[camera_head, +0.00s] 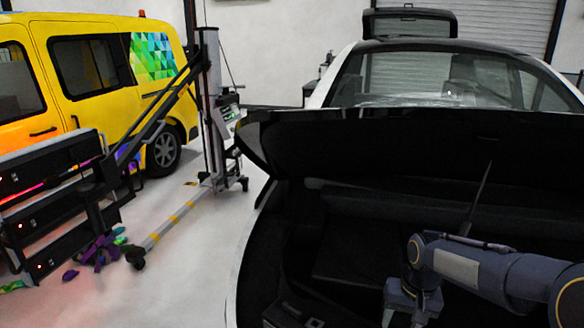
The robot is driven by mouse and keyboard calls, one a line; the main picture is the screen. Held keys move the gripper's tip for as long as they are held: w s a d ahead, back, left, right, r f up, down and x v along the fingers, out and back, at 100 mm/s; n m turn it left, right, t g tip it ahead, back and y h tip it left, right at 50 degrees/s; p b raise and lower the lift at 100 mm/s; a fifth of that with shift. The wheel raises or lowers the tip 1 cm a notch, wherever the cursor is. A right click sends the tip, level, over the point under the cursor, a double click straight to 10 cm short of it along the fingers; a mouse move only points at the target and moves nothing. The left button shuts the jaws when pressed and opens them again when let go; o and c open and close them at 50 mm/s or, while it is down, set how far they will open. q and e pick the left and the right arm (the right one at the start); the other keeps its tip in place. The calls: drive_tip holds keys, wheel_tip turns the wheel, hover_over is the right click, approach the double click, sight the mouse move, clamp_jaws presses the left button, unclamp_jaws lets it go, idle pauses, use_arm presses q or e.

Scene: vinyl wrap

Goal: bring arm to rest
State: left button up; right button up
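My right arm (480,268) comes in from the lower right and reaches over the open trunk of the car. Its wrist bends down at the end, and the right gripper (412,302) is at the bottom edge of the view. Its fingertips are not clearly visible, so I cannot tell whether it is open or shut or holds anything. My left arm and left gripper are not in view.
The dark open trunk (350,245) fills the lower right, with a small dark object (290,314) at its bottom. A wheeled lamp stand (212,110), heater panels (60,190), purple scraps (100,250) and a yellow van (90,80) are left. Pale floor (200,270) lies between.

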drive_tip(key=s+r+t+y, duration=0.2)
drive_tip(key=s+r, duration=0.5)
drive_tip(key=s, duration=0.5)
drive_tip(key=s+a+n+t+y, duration=0.1)
drive_tip(key=s+a+t, duration=0.2)
drive_tip(key=s, duration=0.9)
drive_tip(key=shift+s+a+f, duration=0.15)
drive_tip(key=shift+a+f, duration=0.1)
drive_tip(key=shift+f, duration=0.1)
